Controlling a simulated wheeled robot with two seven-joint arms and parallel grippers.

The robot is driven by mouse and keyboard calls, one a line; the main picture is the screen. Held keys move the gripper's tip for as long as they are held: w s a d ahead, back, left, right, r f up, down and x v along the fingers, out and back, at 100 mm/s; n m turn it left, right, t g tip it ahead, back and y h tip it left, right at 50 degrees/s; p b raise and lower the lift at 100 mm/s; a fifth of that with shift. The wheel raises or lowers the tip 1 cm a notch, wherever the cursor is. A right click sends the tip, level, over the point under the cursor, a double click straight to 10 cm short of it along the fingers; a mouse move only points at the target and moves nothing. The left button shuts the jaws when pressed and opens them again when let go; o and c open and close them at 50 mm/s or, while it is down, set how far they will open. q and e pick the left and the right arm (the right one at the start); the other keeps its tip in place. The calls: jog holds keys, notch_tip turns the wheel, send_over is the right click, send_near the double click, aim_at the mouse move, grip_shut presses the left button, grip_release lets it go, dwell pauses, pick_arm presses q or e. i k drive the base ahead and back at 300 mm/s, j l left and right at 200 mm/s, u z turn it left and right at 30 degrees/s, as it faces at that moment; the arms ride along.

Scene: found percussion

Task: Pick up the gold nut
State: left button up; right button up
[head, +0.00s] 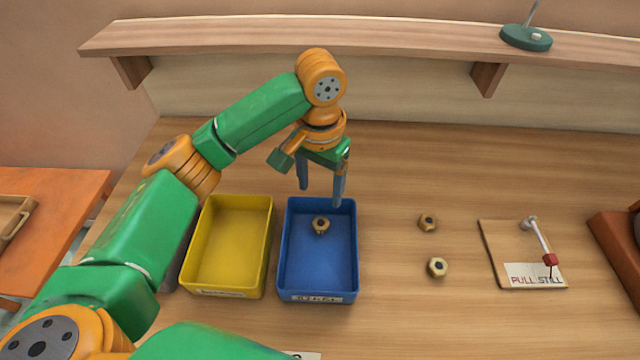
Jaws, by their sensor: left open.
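One gold nut (321,225) lies in the blue tray (318,277), towards its back end. Two more gold nuts lie on the bare table right of the tray, one farther back (428,222) and one nearer (437,267). My left gripper (321,196) is open and points down above the back edge of the blue tray, with nothing between its fingers. It appears above and a little behind the nut in the tray. I do not see my right gripper.
A yellow tray (204,283) stands empty left of the blue one. A wooden board (502,248) with a metal lever and a "PULL STILL" label lies at the right. A shelf (420,40) runs along the back wall, holding a green base (526,38). The table between the nuts and board is clear.

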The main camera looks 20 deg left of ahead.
aim_at(437, 267)
jog(key=k, duration=1.5)
